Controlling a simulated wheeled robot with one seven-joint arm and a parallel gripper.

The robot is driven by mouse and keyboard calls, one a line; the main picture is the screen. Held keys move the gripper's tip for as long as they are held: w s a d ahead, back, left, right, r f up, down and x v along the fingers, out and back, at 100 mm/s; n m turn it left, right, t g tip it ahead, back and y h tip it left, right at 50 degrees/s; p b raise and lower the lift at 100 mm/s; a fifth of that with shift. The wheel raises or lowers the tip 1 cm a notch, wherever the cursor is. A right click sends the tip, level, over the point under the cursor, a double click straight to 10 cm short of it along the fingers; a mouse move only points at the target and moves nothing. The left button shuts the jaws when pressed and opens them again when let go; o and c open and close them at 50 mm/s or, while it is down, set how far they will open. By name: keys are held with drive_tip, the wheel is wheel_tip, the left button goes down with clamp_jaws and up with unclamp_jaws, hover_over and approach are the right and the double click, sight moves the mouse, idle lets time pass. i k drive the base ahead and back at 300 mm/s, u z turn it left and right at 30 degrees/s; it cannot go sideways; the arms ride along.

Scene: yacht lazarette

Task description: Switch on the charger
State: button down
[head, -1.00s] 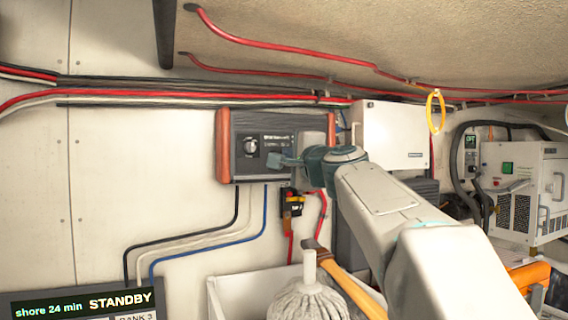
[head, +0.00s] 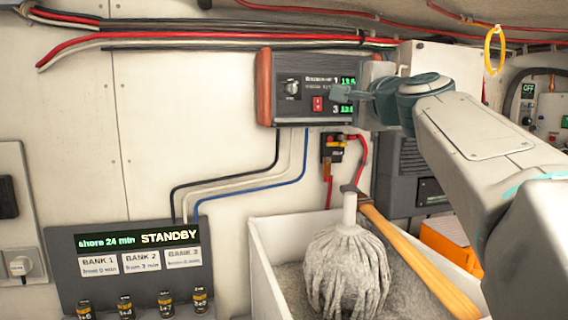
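A dark grey wall unit (head: 318,118) with orange-brown end caps hangs at upper centre of the head view. It looks like the charger, but its label is too small to read surely. My gripper (head: 342,94) is in front of the unit's right part, just right of the red switch. I cannot tell whether it touches the face. Its fingers are seen side-on, so their opening does not show.
A lower-left panel (head: 62,265) reads "shore 24 min STANDBY", with BANK labels above several dark posts. A white bin (head: 262,285) holds a mop (head: 345,265) and a wooden-handled tool (head: 415,255).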

sight(317, 101)
drive_tip(key=k, duration=1)
